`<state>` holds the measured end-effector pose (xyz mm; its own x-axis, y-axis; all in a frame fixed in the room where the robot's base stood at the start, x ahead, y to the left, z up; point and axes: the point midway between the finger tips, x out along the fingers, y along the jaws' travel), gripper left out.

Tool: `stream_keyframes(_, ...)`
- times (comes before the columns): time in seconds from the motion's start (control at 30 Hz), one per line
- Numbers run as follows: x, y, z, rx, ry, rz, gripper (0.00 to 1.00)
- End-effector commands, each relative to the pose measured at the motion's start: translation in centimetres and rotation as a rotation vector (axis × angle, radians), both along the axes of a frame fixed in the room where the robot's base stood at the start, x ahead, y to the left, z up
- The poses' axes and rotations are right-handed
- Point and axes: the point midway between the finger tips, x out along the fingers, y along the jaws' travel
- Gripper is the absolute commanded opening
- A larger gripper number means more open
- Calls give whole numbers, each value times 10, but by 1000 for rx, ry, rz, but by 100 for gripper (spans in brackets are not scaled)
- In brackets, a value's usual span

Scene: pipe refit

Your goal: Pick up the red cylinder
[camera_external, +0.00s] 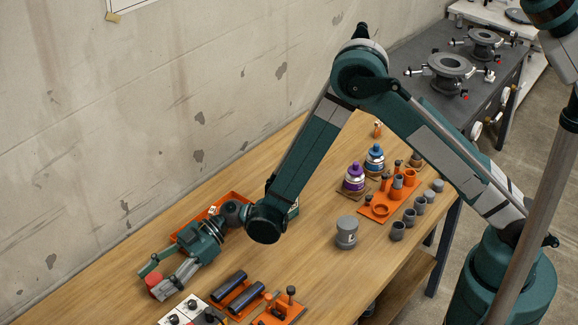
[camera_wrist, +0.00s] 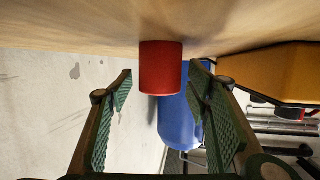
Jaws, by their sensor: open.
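The red cylinder (camera_external: 153,284) is at the lower left of the wooden table in the external view, between or just at my gripper's fingertips. My gripper (camera_external: 151,281) is open and low over the table, its two fingers pointing to the lower left. In the wrist view the red cylinder (camera_wrist: 160,68) is in the upper middle, in the gap between the spread green-padded fingers of my gripper (camera_wrist: 160,76).
In the wrist view a blue cylinder (camera_wrist: 181,122) is partly behind the red one, and an orange-yellow block (camera_wrist: 268,72) is at right. An orange fixture with black cylinders (camera_external: 230,285) and a white knobbed panel (camera_external: 172,309) lie nearby. A grey jar (camera_external: 346,233) stands farther right.

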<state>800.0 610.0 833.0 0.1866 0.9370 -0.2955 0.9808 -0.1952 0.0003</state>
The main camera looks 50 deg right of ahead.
Motion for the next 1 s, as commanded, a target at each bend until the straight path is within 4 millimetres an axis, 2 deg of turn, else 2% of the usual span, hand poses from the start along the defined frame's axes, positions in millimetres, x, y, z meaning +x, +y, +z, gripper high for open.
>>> stream_keyframes(0.47,0,0,0,0,0,0,49)
stream_keyframes(0.8,0,0,0,0,0,1,8)
stream_keyframes(1.0,0,0,1,0,0,1,8)
